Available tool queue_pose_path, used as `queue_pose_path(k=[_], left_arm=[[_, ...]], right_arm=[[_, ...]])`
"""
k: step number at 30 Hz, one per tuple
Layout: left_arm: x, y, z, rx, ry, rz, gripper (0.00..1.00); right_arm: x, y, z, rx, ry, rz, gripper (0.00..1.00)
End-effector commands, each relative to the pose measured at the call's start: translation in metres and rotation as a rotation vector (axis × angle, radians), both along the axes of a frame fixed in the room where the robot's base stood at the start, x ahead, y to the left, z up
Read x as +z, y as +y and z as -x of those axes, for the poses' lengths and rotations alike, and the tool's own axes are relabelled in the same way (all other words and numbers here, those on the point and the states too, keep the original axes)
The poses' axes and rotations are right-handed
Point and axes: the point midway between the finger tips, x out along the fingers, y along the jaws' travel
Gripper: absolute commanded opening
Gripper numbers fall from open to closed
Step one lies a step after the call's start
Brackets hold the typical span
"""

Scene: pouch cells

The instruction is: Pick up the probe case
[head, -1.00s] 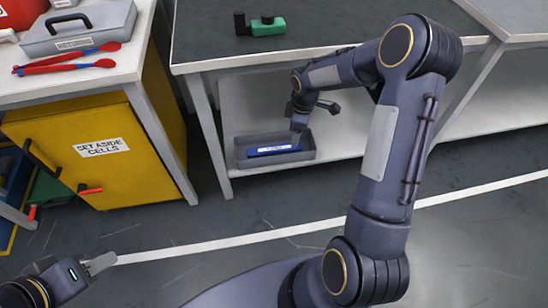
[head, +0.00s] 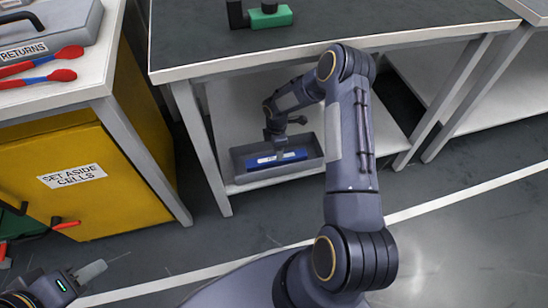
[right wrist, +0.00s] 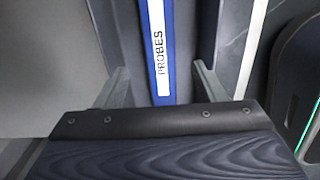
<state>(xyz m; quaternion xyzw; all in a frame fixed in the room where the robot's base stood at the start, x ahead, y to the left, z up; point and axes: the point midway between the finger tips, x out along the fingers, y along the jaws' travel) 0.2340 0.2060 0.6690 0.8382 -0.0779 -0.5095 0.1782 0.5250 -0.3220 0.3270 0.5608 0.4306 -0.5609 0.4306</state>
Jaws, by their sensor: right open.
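The probe case (head: 268,160) is blue with a white label strip. It lies in a grey tray (head: 314,165) on the lower shelf under the dark-topped table. In the right wrist view the case (right wrist: 158,30) shows its label reading PROBES. My right gripper (right wrist: 163,82) is open, with one finger on each side of the case and gaps between. In the head view my right arm reaches under the table to the case, and its wrist hides part of it. My left gripper (head: 92,272) is at the lower left, away from the case; its jaw opening is unclear.
The tabletop (head: 400,22) overhangs the shelf, and a table leg (head: 205,150) stands left of the tray. A green and black device (head: 265,14) is on top. A yellow SET ASIDE CELLS cabinet (head: 110,205) stands left. The floor in front is clear.

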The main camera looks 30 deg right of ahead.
Motion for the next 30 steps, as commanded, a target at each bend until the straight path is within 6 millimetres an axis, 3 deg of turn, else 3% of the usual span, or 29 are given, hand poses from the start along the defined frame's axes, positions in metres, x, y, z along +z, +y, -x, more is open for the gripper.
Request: queue_pose_path(k=[14,22,30], left_arm=[[-0.024,0.0,0.0,0.0,0.0,0.0,0.36],[-0.024,0.0,0.0,0.0,0.0,0.0,0.36],[-0.024,0.0,0.0,0.0,0.0,0.0,0.36]], right_arm=[[-0.061,0.0,0.0,-0.002,0.001,0.0,0.64],[-0.064,0.0,0.0,-0.003,-0.001,-0.001,0.64],[-0.063,0.0,0.0,-0.003,-0.001,-0.001,0.28]])
